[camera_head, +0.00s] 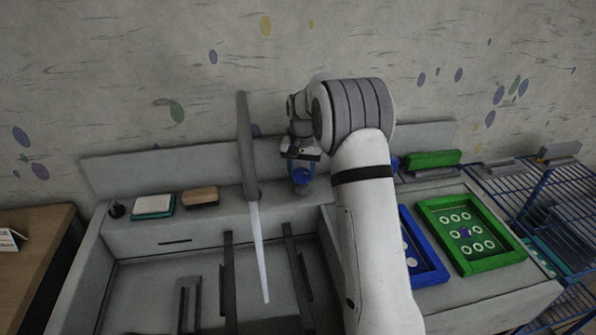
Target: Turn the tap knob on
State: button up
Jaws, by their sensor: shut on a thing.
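The tap's grey spout (246,140) rises over the sink at the centre and leans slightly. A thin white stream (260,250), which looks like running water, drops from its lower end into the basin. My gripper (300,166) is just right of the spout, at the counter's back ledge, pointing down. It is shut on a small blue piece (302,180) that appears to be the tap knob. My arm and the gripper body hide part of the knob, and its turn angle cannot be made out.
The grey sink basin (160,285) has dark upright bars in front. A teal-and-white pad (153,206) and a brown block (200,197) lie on the left ledge. Green (470,232) and blue (428,262) frames lie right of my arm. A wire rack (560,205) stands far right.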

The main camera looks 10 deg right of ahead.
aim_at(302, 172)
jog(key=n, duration=0.3)
jog(key=shift+w+d+r+n, duration=0.15)
jog(key=shift+w+r+n, duration=0.05)
jog(key=shift+n, duration=1.9)
jog(key=o, duration=0.6)
jog(key=shift+c, duration=0.2)
jog(key=o, duration=0.4)
jog(key=shift+f, duration=0.1)
jog(key=shift+s, duration=0.1)
notch_tip(302, 172, up, 8)
jog(key=shift+f, duration=0.15)
